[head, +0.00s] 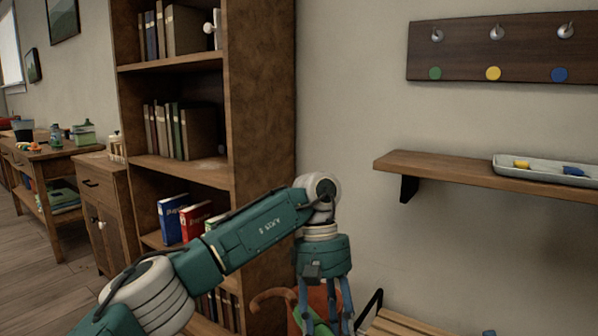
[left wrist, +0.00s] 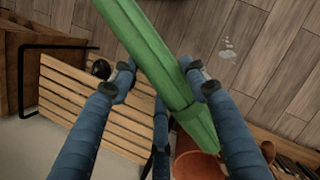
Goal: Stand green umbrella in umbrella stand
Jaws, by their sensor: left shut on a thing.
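The green umbrella (left wrist: 150,55) runs diagonally across the left wrist view, between the blue fingers of my left gripper (left wrist: 160,85), which is shut on it. In the head view, my left gripper (head: 325,310) points down, with a little of the green umbrella (head: 304,321) showing at its fingers. A terracotta, pot-like umbrella stand (left wrist: 198,166) is at the bottom of the left wrist view, partly covered by the umbrella. I cannot tell whether the umbrella is inside it or only above it. My right gripper is out of view.
A slatted wooden bench (left wrist: 75,104) with a black armrest is close beside the gripper. A tall bookshelf (head: 262,120) stands left of it. A wall shelf (head: 440,170) with a tray (head: 510,172) and a hook board (head: 480,60) are at right.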

